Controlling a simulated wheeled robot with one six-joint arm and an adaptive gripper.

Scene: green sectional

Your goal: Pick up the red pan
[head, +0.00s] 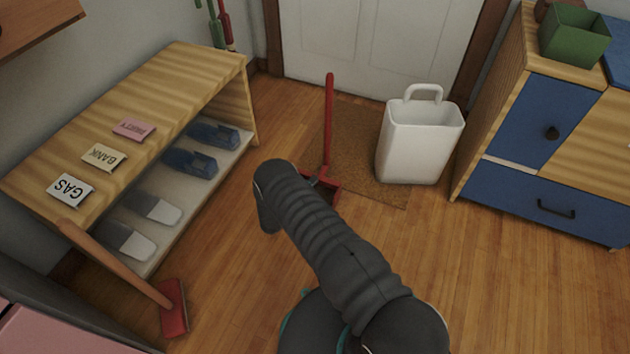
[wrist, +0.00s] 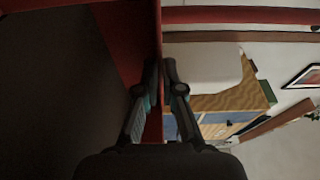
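The red pan is a dustpan with a tall upright red handle (head: 328,120) and a low red scoop (head: 328,188) on the floor, partly hidden behind my arm in the head view. In the wrist view, red walls (wrist: 120,40) with a dark area beside them fill the left, and a red bar crosses the upper right. My gripper (wrist: 160,65) has its fingers close together on either side of a thin red wall of the pan, seemingly pinching it. In the head view my arm reaches down to the scoop and hides the fingers.
A white basket (head: 418,140) stands right of the pan on a brown mat (head: 362,150), before a door. A wooden shoe shelf (head: 170,85) is at left, with a red-headed brush (head: 174,308) leaning there. A blue-fronted cabinet (head: 545,130) is at right. Lower-right floor is clear.

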